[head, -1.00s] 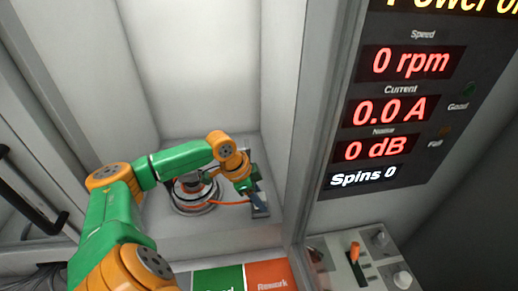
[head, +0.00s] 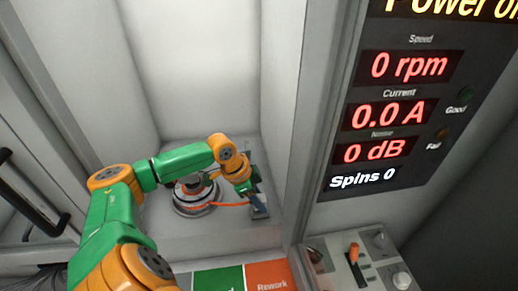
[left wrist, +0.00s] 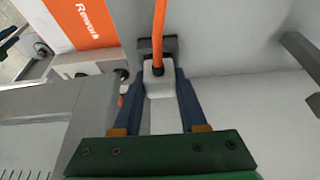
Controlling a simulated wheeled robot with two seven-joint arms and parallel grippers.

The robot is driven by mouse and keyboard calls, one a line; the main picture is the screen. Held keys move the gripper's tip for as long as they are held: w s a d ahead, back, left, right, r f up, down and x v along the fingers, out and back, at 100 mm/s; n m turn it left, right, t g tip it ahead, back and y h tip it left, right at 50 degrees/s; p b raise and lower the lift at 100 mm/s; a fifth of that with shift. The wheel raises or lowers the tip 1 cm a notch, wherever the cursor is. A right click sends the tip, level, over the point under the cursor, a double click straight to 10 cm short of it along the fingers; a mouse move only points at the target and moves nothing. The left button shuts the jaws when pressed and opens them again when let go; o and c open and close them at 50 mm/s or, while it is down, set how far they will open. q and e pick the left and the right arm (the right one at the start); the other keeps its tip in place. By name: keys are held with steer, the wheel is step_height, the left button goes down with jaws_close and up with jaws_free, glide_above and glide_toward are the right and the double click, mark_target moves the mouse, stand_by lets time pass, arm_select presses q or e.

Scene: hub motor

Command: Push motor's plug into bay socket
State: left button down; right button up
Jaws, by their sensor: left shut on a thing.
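The hub motor (head: 194,197), a round silver and dark disc, sits on the bay floor behind my left forearm. An orange cable (head: 232,204) runs from it to my left gripper (head: 257,199). In the left wrist view, my left gripper (left wrist: 158,82) is shut on the white plug (left wrist: 158,72), with blue fingers on both sides and the orange cable (left wrist: 160,25) leaving it. A grey block, seemingly the bay socket (left wrist: 146,49), lies right at the plug's far end. I cannot tell how deep the plug sits. My right gripper is not in view.
Bay walls stand close behind and to the right of my left gripper. A green panel (head: 222,282) and an orange Rework panel (head: 271,276) lie at the front. A control box with an orange lever (head: 354,252) is right of the bay. The display (head: 408,70) reads zeros.

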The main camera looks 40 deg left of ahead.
arm_select(q)
steer(key=shift+f+p, duration=0.15)
steer(key=shift+p, duration=0.45)
stand_by(1.0)
jaws_free()
stand_by(0.5)
step_height(320, 180, up, 6)
steer(key=p, duration=0.7)
steer(key=shift+r, duration=1.25)
